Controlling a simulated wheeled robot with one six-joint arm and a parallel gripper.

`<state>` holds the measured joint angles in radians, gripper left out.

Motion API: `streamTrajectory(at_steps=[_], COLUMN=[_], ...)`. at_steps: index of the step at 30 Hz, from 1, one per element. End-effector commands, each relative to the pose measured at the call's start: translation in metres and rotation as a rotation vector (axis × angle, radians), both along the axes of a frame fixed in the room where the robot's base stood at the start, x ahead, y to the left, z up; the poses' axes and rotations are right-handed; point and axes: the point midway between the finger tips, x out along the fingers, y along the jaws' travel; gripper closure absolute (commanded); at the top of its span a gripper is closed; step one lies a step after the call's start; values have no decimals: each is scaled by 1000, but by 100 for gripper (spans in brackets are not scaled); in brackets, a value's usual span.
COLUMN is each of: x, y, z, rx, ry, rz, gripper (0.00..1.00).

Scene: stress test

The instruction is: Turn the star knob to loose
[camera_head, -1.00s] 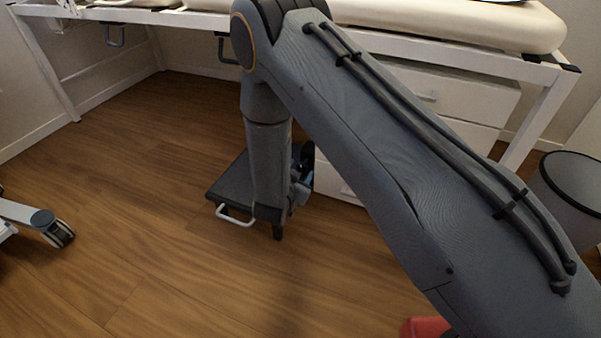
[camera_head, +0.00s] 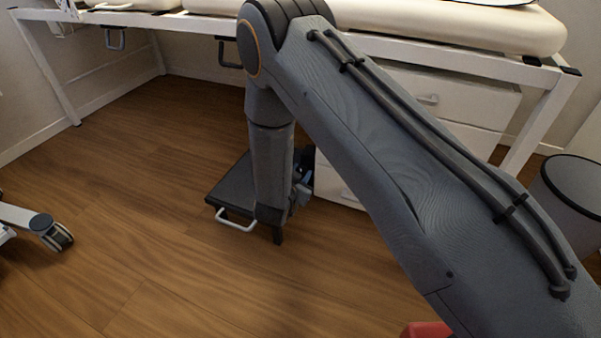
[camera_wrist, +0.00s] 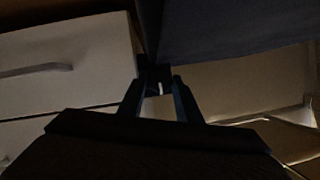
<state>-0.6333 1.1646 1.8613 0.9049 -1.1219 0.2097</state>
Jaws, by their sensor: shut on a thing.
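My gripper (camera_wrist: 158,88) shows in the wrist view with its two dark fingers close together. It is shut on a small dark piece (camera_wrist: 155,72), which appears to be the star knob. The picture is too dark to tell the knob's lobes or how far it is turned. A dark, flat-sided body fills the top right of the wrist view, just beyond the fingertips. In the head view my arm covers most of this spot. My wrist is low, at the right side of a black-topped step (camera_head: 232,190), and the knob cannot be made out there.
A white drawer unit (camera_head: 455,98) stands close on the right, under a white-framed couch (camera_head: 420,22). A grey bin (camera_head: 570,195) stands far right. A caster (camera_head: 52,232) is at the left edge. Something red (camera_head: 425,330) shows at the bottom.

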Motion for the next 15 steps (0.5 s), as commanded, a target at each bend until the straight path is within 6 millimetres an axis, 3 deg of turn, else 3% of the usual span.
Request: streamTrajectory(at_steps=[15], x=[0], y=[3], z=[1], rx=[-296], ry=[110], rz=[-1], gripper=[91])
